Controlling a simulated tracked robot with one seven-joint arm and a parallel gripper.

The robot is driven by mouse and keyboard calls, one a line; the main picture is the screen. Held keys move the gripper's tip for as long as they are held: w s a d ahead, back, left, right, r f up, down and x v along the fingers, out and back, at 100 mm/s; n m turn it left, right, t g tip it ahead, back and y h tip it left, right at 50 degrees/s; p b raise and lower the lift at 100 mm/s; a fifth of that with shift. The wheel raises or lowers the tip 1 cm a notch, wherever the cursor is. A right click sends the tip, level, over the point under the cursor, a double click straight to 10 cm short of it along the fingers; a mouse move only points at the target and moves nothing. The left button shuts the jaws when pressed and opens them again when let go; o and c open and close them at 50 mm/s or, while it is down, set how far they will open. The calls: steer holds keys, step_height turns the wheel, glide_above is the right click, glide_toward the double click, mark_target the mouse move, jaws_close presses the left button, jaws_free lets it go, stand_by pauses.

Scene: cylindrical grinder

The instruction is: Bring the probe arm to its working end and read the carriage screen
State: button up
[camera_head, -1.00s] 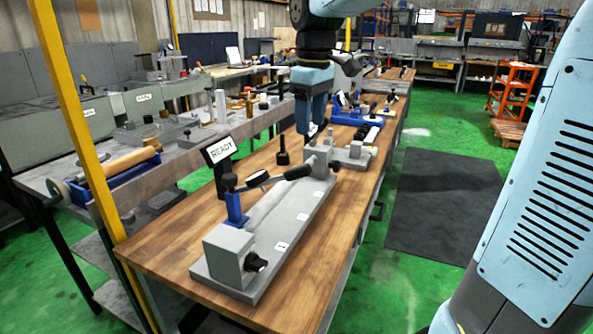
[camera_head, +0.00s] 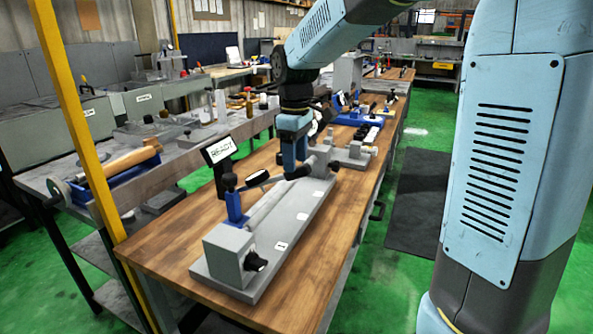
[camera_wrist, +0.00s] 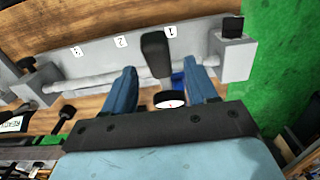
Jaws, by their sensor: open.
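The grinder's grey base (camera_head: 290,235) lies lengthwise on the wooden bench, carrying a pale cylindrical bar. A blue carriage post (camera_head: 235,207) stands beside the bar. The probe arm reaches from it with a round dial (camera_head: 257,177) and a black grip (camera_head: 299,172). The carriage screen (camera_head: 219,150) reads READY. My gripper (camera_head: 290,165) is at the black grip, fingers pointing down. In the wrist view, my open gripper (camera_wrist: 162,82) has a finger on either side of the dial (camera_wrist: 169,99), and the black grip (camera_wrist: 157,53) shows between and beyond the fingertips. Contact cannot be told.
Grey end blocks (camera_head: 230,252) stand at both ends of the base. Numbered labels (camera_wrist: 120,41) mark its side. Blue fixtures (camera_head: 355,118) stand farther along the bench. A yellow post (camera_head: 80,115) rises at left. Green floor is open at right.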

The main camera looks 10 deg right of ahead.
mark_target(270, 179)
steer(key=shift+f, duration=2.05)
jaws_close()
